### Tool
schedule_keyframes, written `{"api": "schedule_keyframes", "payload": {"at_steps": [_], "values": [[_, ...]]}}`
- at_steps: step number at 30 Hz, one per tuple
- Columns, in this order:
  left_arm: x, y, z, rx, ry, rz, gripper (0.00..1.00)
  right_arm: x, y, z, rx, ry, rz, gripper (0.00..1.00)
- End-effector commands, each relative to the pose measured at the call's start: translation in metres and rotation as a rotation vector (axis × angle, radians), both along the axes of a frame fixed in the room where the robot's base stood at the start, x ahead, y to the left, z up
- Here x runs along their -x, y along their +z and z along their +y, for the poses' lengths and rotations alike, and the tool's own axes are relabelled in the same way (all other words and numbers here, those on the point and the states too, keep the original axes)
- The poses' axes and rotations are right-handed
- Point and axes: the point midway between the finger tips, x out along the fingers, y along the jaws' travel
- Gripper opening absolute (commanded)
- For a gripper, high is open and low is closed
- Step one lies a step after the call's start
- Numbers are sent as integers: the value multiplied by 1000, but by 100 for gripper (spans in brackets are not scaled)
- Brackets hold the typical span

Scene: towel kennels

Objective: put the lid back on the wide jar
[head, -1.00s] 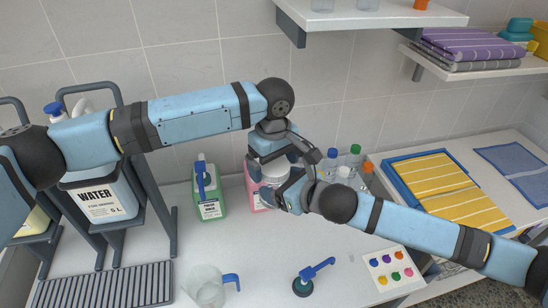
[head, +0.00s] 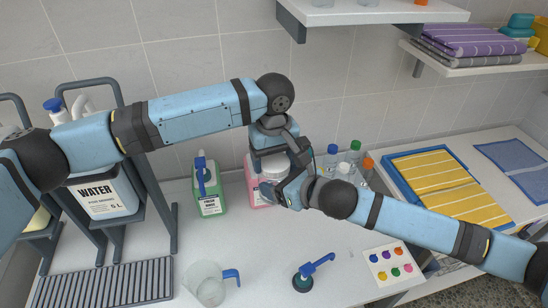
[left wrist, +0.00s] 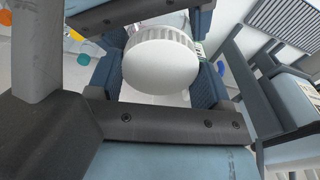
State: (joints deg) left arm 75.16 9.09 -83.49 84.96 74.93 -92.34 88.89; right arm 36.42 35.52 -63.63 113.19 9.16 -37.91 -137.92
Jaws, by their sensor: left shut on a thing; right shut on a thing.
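A white round lid with a ridged rim (left wrist: 160,67) sits between the two fingers of my left gripper (left wrist: 158,82) in the left wrist view. In the head view my left gripper (head: 273,158) points down, with the white lid (head: 272,172) partly showing under it. My right gripper (head: 277,190) comes in from the right just below and is shut. The wide jar is mostly hidden by the grippers, and I cannot tell whether the lid touches its rim.
A green jug (head: 209,190) and a partly hidden pink jug (head: 255,185) stand behind. Several bottles (head: 354,155) stand right of the grippers.

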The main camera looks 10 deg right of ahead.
Motion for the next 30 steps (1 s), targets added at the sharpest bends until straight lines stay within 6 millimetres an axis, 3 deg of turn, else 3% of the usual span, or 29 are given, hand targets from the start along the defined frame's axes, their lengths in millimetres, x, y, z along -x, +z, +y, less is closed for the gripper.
{"api": "schedule_keyframes", "payload": {"at_steps": [2, 3, 6, 15, 25, 30], "values": [[0, 0, 0, 0, 1, 0, 45, 0, 0, 0, 0, 0, 0, 13], [0, 0, 0, 0, 1, 0, 82, 0, 0, 0, 0, 0, 0, 13], [0, 0, 0, 0, 1, 0, 99, 0, 0, 0, 0, 0, 0, 13], [0, 3, 0, 1, 2, -1, 99, 0, 0, 0, -1, 0, -1, 13], [0, 41, 0, 1, 1, -2, 99, 0, 0, 0, -1, 0, -1, 13], [0, 45, 0, 0, 1, -1, 99, 0, 0, 0, -1, 0, -1, 13]]}}
